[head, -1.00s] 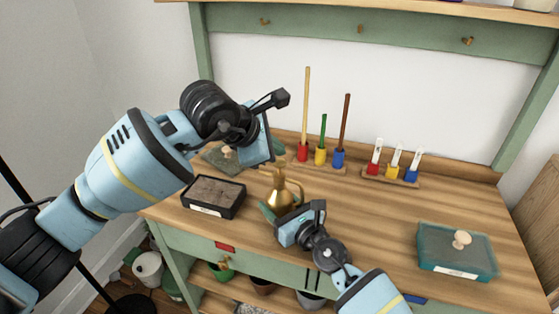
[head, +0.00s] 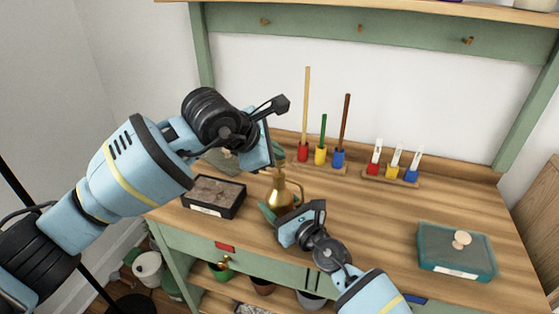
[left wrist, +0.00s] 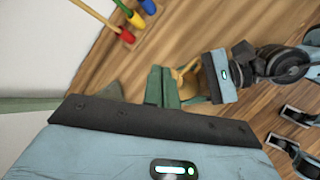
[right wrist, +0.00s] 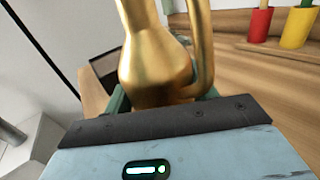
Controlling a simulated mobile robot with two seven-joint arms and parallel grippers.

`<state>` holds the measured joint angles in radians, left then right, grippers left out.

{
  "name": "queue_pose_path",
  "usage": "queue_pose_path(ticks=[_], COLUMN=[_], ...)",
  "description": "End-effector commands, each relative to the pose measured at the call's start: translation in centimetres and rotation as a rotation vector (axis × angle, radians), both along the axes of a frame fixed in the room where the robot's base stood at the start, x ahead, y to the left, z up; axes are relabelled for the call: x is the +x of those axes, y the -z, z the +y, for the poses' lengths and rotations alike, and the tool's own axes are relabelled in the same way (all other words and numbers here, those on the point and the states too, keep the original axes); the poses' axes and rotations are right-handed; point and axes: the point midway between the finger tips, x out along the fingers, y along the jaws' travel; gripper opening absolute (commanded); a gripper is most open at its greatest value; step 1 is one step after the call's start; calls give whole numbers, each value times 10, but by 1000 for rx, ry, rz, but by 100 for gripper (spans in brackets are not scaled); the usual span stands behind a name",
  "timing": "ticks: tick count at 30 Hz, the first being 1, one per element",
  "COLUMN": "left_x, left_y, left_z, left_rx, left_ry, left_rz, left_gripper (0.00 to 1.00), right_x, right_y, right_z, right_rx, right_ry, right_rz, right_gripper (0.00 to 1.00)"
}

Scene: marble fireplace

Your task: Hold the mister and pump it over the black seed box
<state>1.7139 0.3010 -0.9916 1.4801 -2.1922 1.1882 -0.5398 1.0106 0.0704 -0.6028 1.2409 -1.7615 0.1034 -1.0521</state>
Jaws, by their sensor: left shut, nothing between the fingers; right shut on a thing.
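The mister is a gold metal bottle with a side handle (head: 283,198). It stands upright or nearly so, just right of the black seed box (head: 232,210), and fills the middle of the right wrist view (right wrist: 155,75). My right gripper (head: 268,212) is shut on the mister's lower body from the front. My left gripper (head: 279,153) is shut and empty at the mister's top; its green fingers also show in the left wrist view (left wrist: 163,88). I cannot tell whether they touch the top. The black box holds brown soil and has a white front label.
A teal lidded box (head: 455,262) with a pale knob stands at the right. Colored pegs on a stand (head: 325,167) and a rack of small tubes (head: 390,182) are at the back. The table's (head: 370,235) middle right is clear.

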Motion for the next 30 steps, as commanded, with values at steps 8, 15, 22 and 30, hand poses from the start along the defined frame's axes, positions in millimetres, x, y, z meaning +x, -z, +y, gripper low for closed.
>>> queue_pose_path(ticks=[8, 15, 22, 30], left_x=[0, 0, 0, 0], left_y=[3, 6, 8, 11], left_z=[0, 0, 0, 0], left_rx=[1, 1, 0, 0], left_ry=[-1, -1, -1, -1], left_rz=[0, 0, 2, 2], left_gripper=[0, 0, 0, 0], right_x=[0, 0, 0, 0], right_y=[0, 0, 0, 0], right_z=[0, 0, 0, 0], right_rx=[0, 0, 0, 0], right_ry=[0, 0, 0, 0], right_rz=[0, 0, 0, 0], right_gripper=[24, 24, 24, 24])
